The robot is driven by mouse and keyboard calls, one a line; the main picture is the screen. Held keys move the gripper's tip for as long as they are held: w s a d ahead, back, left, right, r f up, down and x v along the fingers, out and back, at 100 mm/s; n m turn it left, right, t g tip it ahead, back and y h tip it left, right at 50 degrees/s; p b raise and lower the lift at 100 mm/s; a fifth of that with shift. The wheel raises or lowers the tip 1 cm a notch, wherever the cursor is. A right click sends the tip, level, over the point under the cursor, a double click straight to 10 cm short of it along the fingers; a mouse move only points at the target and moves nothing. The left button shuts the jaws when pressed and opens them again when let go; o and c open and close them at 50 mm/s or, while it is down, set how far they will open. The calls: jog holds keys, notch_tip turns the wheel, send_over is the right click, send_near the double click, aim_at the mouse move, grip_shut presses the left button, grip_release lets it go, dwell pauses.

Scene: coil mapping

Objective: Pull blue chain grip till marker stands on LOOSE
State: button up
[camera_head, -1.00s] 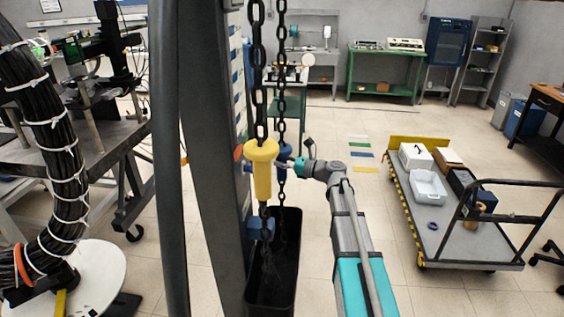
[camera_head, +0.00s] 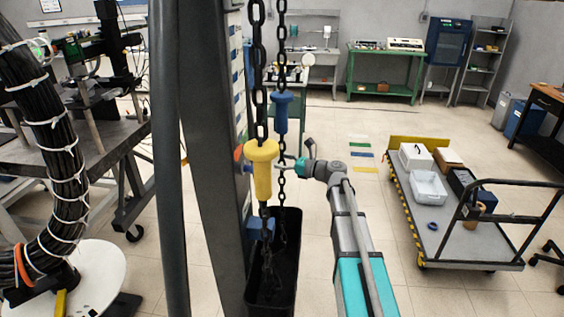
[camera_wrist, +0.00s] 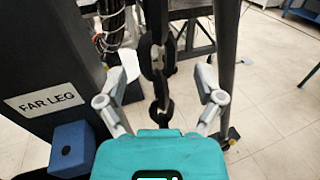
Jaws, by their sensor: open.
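The blue chain grip (camera_head: 282,110) hangs on the rear dark chain in the head view, above the level of my gripper. The yellow grip (camera_head: 263,172) hangs on the front chain and partly hides my gripper (camera_head: 288,165). In the wrist view my gripper (camera_wrist: 162,80) is open, its fingers apart on either side of bare chain (camera_wrist: 162,100). No blue grip shows between them. A red-orange disc (camera_head: 239,152), perhaps the marker, sits at the edge of the striped scale (camera_head: 240,90). No LOOSE wording is readable.
A dark column labelled FAR LEG (camera_wrist: 45,98) stands close on the left in the wrist view, with a blue block (camera_wrist: 72,148) on it. A black bin (camera_head: 272,275) sits under the chains. A loaded cart (camera_head: 410,235) stands at right.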

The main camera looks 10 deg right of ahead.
jog(key=v, duration=1.2)
jog(key=shift+a, duration=0.1)
dwell(0.4)
jog(key=s+a+f+n+g+h, duration=0.5)
jog(key=s+a+f+n+g, duration=0.2)
jog(key=s+a+f+n, duration=0.4)
jog(key=s+f+n+g+h, duration=0.1)
jog(key=s+f+n+h, duration=0.2)
jog(key=n, duration=0.4)
jog(key=s+d+f+n+g+h, duration=0.1)
jog(key=s+f+n+g+h, duration=0.1)
jog(key=s+f+n+h, duration=0.2)
jog(key=s+n+h, duration=0.2)
jog(key=s+n, duration=0.1)
jog(key=s, duration=0.1)
jog(key=shift+d+f+g+h, duration=0.3)
jog(key=shift+d, duration=0.05)
